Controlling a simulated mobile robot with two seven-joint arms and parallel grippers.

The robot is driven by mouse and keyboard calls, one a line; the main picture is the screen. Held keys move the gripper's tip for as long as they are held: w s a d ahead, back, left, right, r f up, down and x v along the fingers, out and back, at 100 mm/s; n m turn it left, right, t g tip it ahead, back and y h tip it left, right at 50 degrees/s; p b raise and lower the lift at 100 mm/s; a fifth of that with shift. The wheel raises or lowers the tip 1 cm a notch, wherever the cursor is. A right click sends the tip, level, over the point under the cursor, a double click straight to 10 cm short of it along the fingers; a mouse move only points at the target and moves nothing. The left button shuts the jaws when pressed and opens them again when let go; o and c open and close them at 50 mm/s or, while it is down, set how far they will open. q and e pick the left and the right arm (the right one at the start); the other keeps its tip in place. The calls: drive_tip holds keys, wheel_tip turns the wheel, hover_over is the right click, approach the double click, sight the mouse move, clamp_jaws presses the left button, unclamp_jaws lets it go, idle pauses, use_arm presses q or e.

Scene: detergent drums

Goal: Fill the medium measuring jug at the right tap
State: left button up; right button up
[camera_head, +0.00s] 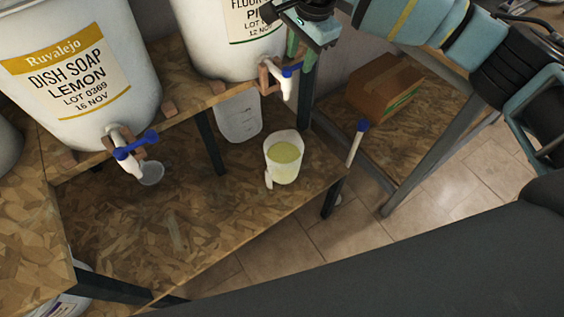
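A clear jug (284,172), mid-sized among the three vessels, stands upright on the lower shelf, below the right tap in the picture. Yellow-green liquid (285,152) fills a good part of it. The right tap (287,90) is white with a blue handle (291,71), on the floor-cleaner drum (228,55). No stream can be made out. My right gripper (303,45) points down just above and beside the blue handle; whether it touches the handle is unclear. Its finger gap is hard to judge. My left gripper is out of view.
A larger clear jug (240,118) stands behind left. A small cup (151,174) is under the left tap (125,143) of the dish-soap drum (75,65). A blue-topped white item (356,145) is at the shelf's right end. A brown box (385,85) lies right. The lower shelf's front (170,235) is clear.

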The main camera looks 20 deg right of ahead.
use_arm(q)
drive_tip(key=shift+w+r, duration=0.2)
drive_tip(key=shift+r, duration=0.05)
use_arm(e)
drive_tip(key=shift+w+f, duration=0.1)
drive_tip(key=shift+w, duration=0.05)
drive_tip(key=shift+o, duration=0.3)
drive_tip(key=o, duration=0.3)
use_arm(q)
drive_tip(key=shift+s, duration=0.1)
use_arm(e)
drive_tip(key=shift+r+p, duration=0.65)
drive_tip(key=shift+r, duration=0.15)
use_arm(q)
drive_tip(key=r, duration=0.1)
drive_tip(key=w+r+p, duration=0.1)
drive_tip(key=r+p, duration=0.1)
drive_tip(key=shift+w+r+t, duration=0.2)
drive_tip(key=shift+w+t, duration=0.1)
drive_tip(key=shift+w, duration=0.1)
use_arm(e)
drive_tip(key=v, duration=0.3)
